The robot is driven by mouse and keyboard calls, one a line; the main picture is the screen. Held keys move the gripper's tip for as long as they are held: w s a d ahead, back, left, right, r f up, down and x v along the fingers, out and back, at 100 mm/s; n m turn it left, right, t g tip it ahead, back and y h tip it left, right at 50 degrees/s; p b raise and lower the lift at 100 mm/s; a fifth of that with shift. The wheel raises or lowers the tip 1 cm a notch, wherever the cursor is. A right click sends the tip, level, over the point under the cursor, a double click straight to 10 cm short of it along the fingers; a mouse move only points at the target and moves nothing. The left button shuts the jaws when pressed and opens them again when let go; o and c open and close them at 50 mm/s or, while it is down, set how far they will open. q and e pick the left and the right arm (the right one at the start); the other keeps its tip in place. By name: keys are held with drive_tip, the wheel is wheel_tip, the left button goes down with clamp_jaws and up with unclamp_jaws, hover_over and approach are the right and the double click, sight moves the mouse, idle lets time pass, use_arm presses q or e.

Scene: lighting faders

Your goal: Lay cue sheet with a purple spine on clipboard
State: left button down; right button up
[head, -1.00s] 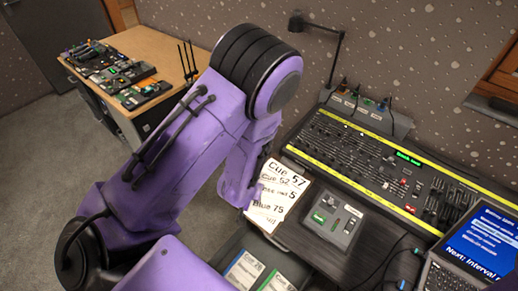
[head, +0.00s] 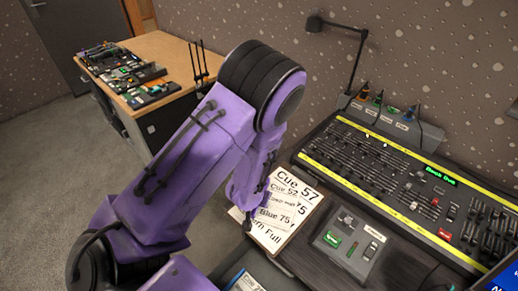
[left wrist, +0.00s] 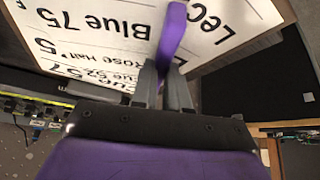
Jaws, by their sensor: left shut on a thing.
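The clipboard (head: 316,192) lies at the left of the dark desk, with white paper lettered in black on it. Its top line reads "Cue 57", and lines such as "Blue 75" show below. In the left wrist view, my left gripper (left wrist: 164,72) is shut on a narrow purple strip, the spine (left wrist: 172,32) of the cue sheet. The white lettered paper (left wrist: 110,18) spreads directly behind the fingers. I cannot tell where the held sheet ends and the clipboard's paper begins, or whether they touch. My left arm partly covers the clipboard in the head view. My right gripper is out of view.
A small grey button box (head: 348,243) sits close right of the clipboard. The fader console (head: 400,185) runs behind it, with a desk lamp (head: 338,30) at the back. A wooden side table (head: 150,65) with several devices stands at the far left.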

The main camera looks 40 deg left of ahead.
use_arm(q)
drive_tip(key=c, duration=1.4)
unclamp_jaws()
drive_tip(key=shift+f, duration=0.1)
drive_tip(key=shift+o, duration=1.3)
drive_tip(key=shift+w, duration=0.1)
